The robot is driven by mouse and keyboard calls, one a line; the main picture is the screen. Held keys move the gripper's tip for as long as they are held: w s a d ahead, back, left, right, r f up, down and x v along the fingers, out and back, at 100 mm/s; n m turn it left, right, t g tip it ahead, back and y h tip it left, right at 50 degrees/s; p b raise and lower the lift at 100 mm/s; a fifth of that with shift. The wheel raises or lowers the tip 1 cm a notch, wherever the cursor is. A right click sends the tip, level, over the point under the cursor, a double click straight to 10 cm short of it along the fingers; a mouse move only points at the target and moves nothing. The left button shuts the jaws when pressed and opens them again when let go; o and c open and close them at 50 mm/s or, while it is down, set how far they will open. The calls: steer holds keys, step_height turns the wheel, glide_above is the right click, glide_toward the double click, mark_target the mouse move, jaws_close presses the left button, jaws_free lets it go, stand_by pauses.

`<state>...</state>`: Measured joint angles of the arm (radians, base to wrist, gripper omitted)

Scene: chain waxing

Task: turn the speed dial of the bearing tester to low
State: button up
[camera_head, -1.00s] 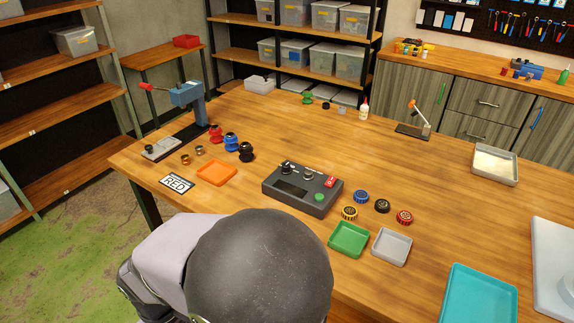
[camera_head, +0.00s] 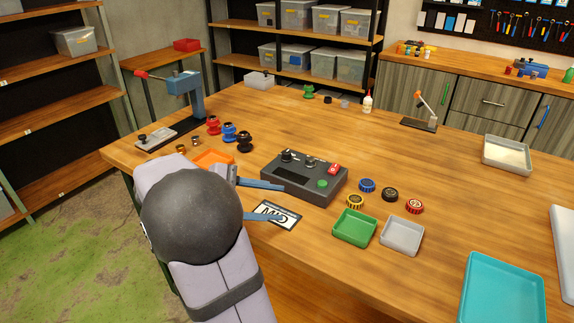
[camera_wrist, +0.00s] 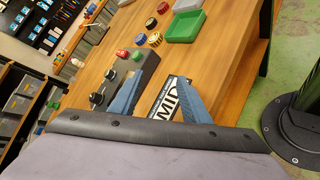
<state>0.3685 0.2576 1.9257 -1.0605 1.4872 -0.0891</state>
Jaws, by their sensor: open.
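The bearing tester (camera_head: 312,190) is a dark grey box on the table. Its top carries two dark knobs (camera_head: 310,162), a red switch (camera_head: 333,168) and a green button (camera_head: 322,183). I cannot read the dial marks or tell which knob sets speed. My gripper (camera_head: 282,202) is open and empty, low at the tester's front left. One blue finger overlaps the tester's near left corner; contact is unclear. A white card (camera_head: 278,222) reading MID lies before the tester, between or under the fingers. The tester (camera_wrist: 143,70) and card (camera_wrist: 168,97) also show in the wrist view.
An orange tray (camera_head: 208,157) is partly hidden by my arm. Several coloured spools stand behind it. Yellow, blue, black and red ridged discs sit right of the tester, with green (camera_head: 354,239) and grey trays in front. The table behind the tester is fairly clear.

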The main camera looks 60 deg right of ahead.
mark_target(287, 151)
steer(key=w+d+n+h, duration=0.1)
steer(key=w+d+n, duration=0.1)
steer(key=w+d+n+h+p, duration=0.1)
steer(key=w+d+n, duration=0.1)
steer(key=d, duration=0.1)
steer(key=w+d+n+h, duration=0.1)
steer(key=w+d+n, duration=0.1)
steer(key=d, duration=0.1)
steer(key=shift+w+d+r+n+p, duration=0.2)
steer(key=shift+w+r+n+p, duration=0.1)
steer(key=w+d+n+h, duration=0.1)
steer(key=w+d+n, duration=0.1)
steer(key=w+d+f+n+h+p, duration=0.1)
steer(key=w+d+n+h, duration=0.1)
steer(key=shift+d+f+n, duration=0.15)
steer(key=shift+n, duration=0.25)
steer(key=shift+w+d+f+n, duration=0.1)
steer(key=shift+w+d+n, duration=0.2)
steer(key=shift+n, duration=0.1)
steer(key=shift+p+x, duration=0.9)
steer(key=shift+x, duration=2.8)
steer(key=c, duration=1)
